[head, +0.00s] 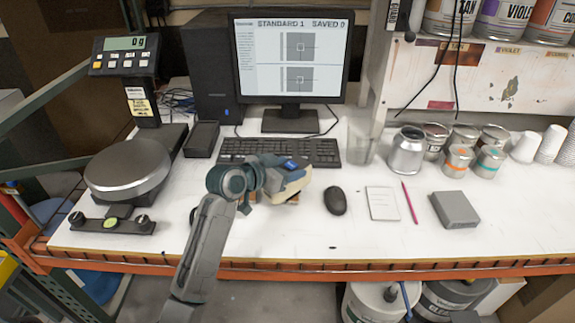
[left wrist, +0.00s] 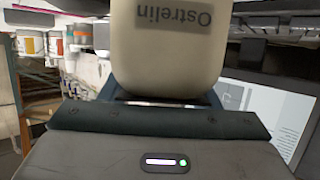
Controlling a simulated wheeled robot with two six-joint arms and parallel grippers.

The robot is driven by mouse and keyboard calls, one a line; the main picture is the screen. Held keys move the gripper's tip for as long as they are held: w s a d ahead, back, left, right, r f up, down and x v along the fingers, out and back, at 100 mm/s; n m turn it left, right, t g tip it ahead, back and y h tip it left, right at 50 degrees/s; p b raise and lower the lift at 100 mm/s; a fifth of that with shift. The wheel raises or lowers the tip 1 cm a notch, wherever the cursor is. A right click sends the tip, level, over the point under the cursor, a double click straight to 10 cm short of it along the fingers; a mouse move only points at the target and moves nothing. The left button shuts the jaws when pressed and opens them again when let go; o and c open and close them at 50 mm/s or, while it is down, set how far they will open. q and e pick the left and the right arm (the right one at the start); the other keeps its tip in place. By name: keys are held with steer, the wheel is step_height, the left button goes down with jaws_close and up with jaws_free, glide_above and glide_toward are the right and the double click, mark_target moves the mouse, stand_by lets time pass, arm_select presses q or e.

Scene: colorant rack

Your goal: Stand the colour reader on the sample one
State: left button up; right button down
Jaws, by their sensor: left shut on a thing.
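The colour reader (head: 294,184) is a cream and blue device in front of the keyboard. My left gripper (head: 284,174) is shut on it. In the left wrist view the reader's cream body (left wrist: 168,45) fills the top middle, with an upside-down "Ostrelin" label. Small brown, wood-like edges (head: 293,199) show low at the reader, perhaps a sample beneath it. The gripper and reader hide most of this spot, so I cannot tell whether the reader touches anything below. My right gripper is not in view.
The monitor (head: 290,58) reads "STANDARD 1 SAVED 0". A keyboard (head: 232,148) lies behind the reader. A mouse (head: 335,201), a white card (head: 382,203), a pink pencil (head: 410,203) and a grey box (head: 455,209) lie to the right. A scale (head: 128,170) stands left. Several cans stand back right.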

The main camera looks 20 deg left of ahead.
arm_select(q)
steer(key=shift+f, duration=0.15)
steer(key=o, duration=1.5)
steer(key=shift+c, duration=0.2)
steer(key=shift+s+a, duration=0.2)
steer(key=shift+s, duration=0.15)
steer(key=b+v, duration=0.2)
steer(key=v, duration=0.9)
steer(key=shift+r+b, duration=0.25)
steer(key=shift+b, duration=0.05)
steer(key=shift+s, duration=0.1)
